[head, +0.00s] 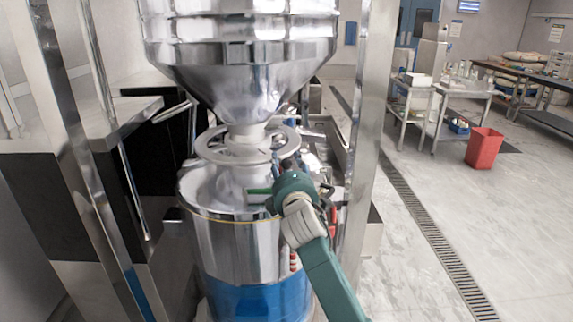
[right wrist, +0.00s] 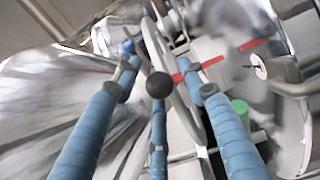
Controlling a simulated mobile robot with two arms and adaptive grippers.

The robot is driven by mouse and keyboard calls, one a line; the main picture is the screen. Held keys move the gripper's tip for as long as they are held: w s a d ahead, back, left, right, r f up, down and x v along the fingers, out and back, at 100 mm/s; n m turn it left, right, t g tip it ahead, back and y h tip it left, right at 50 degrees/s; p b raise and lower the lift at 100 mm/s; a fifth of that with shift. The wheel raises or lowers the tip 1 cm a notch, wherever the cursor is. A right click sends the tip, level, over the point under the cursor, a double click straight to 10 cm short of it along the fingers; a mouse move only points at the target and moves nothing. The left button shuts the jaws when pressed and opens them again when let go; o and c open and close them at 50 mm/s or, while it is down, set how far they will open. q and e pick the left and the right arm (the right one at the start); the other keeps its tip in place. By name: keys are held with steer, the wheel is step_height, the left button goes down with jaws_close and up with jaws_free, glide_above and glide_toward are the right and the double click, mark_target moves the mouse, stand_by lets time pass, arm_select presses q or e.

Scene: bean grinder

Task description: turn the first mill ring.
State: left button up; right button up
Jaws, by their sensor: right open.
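The steel mill ring (head: 222,152) is a flat wheel below the big funnel hopper, around the narrow neck on top of the drum-shaped grinder body (head: 235,240). My right gripper (head: 279,158) is at the ring's right edge. In the right wrist view, the ring's rim (right wrist: 158,62) shows as a grey curved band. The blue fingers of the right gripper (right wrist: 157,68) are spread on either side of this band. They look open, and I cannot tell whether any finger touches it. A dark round ball (right wrist: 160,85) shows between the fingers. My left gripper is not in view.
The steel hopper (head: 240,60) hangs close above the ring. Metal posts (head: 368,130) stand on both sides of the grinder. A red bin (head: 484,147) and carts (head: 412,110) stand at the back right.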

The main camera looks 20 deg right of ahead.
jaws_close()
steer(key=w+d, duration=0.1)
steer(key=d, duration=0.1)
steer(key=w+d+p, duration=0.1)
steer(key=d, duration=0.2)
steer(key=w+d, duration=0.2)
steer(key=shift+w+d+p, duration=0.1)
steer(key=shift+d+p, duration=0.2)
steer(key=shift+p, duration=0.1)
steer(key=shift+a, duration=0.15)
steer(key=shift+c, duration=0.5)
jaws_free()
steer(key=shift+o, duration=0.5)
steer(key=shift+w+f, duration=0.1)
steer(key=shift+a, duration=0.1)
